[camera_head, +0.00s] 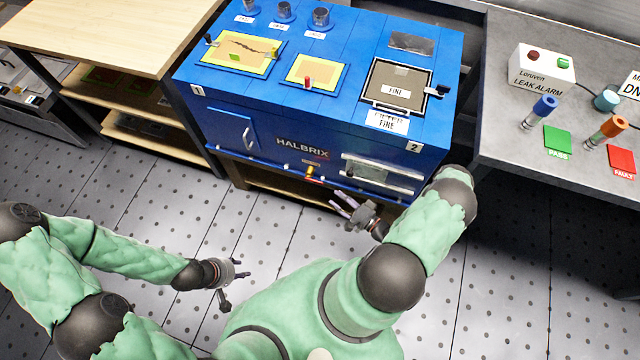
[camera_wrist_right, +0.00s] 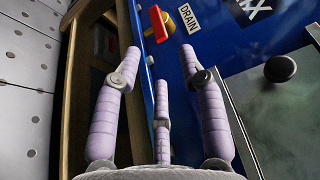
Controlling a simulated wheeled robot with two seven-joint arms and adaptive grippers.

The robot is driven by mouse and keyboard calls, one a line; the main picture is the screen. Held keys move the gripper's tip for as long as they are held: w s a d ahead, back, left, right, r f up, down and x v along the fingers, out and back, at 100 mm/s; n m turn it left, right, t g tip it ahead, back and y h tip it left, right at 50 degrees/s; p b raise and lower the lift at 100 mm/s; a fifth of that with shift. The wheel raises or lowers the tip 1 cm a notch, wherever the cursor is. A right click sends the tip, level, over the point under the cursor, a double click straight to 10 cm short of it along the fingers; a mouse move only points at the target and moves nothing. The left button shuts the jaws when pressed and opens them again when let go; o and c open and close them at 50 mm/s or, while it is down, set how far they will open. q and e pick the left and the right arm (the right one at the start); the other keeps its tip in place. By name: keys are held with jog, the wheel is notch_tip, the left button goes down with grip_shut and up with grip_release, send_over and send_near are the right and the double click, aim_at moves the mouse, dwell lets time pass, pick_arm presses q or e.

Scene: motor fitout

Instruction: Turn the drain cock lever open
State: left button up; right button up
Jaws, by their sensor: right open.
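The drain cock is a small yellow fitting (camera_head: 310,170) with a red lever, low on the front of the blue HALBRIX machine (camera_head: 275,125). In the right wrist view the red lever (camera_wrist_right: 157,22) stands beside a DRAIN label (camera_wrist_right: 190,17). My right gripper (camera_head: 343,205) is open and empty, below and to the right of the cock in the head view. In the right wrist view its spread fingers (camera_wrist_right: 160,62) point toward the lever, apart from it. My left gripper (camera_head: 234,282) looks open and empty over the floor, well away from the machine.
A handle and a clear-fronted panel (camera_head: 378,172) sit on the machine front, right of the cock. A wooden shelf unit (camera_head: 130,110) stands left. A grey bench (camera_head: 500,130) with a leak alarm box (camera_head: 542,72) stands right. The floor before the machine is clear.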

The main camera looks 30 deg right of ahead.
aim_at(321, 184)
jog(key=b+x, duration=0.1)
jog(key=x, duration=0.7)
jog(key=shift+w+a+b, duration=0.1)
jog(key=shift+w+b, duration=0.3)
